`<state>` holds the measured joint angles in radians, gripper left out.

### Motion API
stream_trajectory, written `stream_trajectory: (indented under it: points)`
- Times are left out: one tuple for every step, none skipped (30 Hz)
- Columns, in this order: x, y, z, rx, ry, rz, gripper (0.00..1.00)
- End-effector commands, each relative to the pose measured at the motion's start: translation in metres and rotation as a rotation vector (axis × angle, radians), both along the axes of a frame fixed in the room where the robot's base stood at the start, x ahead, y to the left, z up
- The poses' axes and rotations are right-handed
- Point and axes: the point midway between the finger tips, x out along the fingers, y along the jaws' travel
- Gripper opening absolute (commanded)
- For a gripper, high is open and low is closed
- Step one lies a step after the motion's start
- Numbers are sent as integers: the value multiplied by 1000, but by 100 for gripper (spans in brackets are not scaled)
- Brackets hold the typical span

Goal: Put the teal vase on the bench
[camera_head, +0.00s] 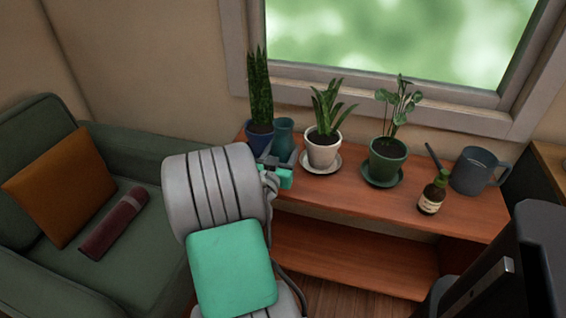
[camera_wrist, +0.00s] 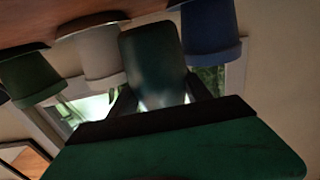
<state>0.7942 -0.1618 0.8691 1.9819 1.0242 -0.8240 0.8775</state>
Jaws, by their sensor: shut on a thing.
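The teal vase (camera_head: 285,138) is at the left end of the wooden bench (camera_head: 450,206) below the window, just right of a snake plant in a blue pot. My gripper (camera_head: 277,162) is in front of it and hides its lower part. In the wrist view, which is upside down, the vase (camera_wrist: 152,62) stands between the two fingers of my gripper (camera_wrist: 163,92), which are shut on it. It looks upright. I cannot tell whether its base touches the bench top.
The blue pot (camera_head: 260,138) is close on the left, and a white pot (camera_head: 322,152) on a saucer stands to the right. A green sofa (camera_head: 150,145) is at left.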

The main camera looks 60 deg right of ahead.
Motion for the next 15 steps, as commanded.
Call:
stream_trajectory:
  points:
    - [0,0,-14,1,1,0,0]
    - [0,0,-20,2,2,1,0]
    - [0,0,-27,1,2,0,0]
    - [0,0,-31,1,1,0,0]
    - [0,0,-32,0,1,0,0]
    - [0,0,-32,-1,0,0,0]
    - [0,0,-30,-1,0,0,0]
    - [0,0,-29,-2,-1,0,0]
    - [0,0,-29,-2,-1,0,0]
    - [0,0,-29,-1,-1,0,0]
    - [0,0,-29,-1,-1,0,0]
    - [0,0,-29,-1,-1,0,0]
    - [0,0,-30,-1,-1,0,0]
    - [0,0,-31,-1,-1,0,0]
    - [0,0,-32,-1,-1,0,0]
